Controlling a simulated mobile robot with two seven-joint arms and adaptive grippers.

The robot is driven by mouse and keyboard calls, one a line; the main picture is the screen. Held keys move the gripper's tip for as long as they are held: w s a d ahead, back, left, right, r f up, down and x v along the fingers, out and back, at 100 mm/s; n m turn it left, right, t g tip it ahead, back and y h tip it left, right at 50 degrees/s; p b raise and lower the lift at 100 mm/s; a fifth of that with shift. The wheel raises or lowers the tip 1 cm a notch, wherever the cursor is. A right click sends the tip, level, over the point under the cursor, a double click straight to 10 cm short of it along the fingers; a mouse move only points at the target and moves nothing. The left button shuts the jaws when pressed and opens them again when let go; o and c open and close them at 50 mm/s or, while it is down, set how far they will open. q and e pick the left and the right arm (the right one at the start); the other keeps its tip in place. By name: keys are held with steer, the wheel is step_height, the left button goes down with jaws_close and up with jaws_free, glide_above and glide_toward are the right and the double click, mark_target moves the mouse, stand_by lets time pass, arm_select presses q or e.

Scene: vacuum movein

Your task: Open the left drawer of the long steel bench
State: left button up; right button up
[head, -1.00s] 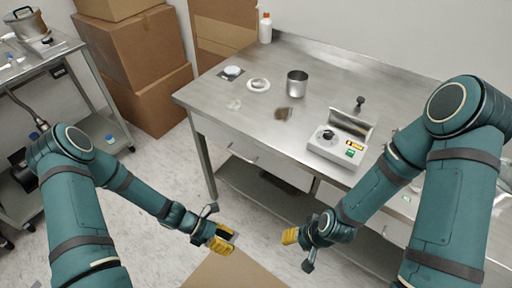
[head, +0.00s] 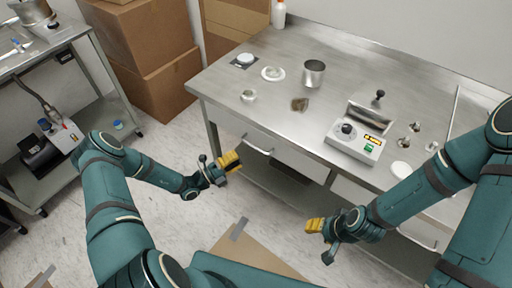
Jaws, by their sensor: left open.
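The long steel bench (head: 262,65) stands across the middle and right. Its left drawer (head: 232,130) is a white front under the top with a bar handle (head: 259,150); it looks shut. My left gripper (head: 234,161), with yellow fingertips, is open and empty, just left of the handle in the picture; I cannot tell whether it touches. My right gripper (head: 312,226) is low in front of the bench, away from the left drawer; whether its fingers are apart is unclear.
On the bench top are a metal cup (head: 313,73), a white plate (head: 273,73), a device with a green button (head: 357,136) and small weights. Cardboard boxes (head: 155,62) stand behind left. A flat cardboard piece (head: 255,248) lies on the floor. A cart (head: 100,75) stands at left.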

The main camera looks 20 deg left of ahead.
mark_target(255, 147)
arm_select(q)
steer(key=x, duration=0.8)
steer(key=shift+w, duration=0.1)
jaws_close()
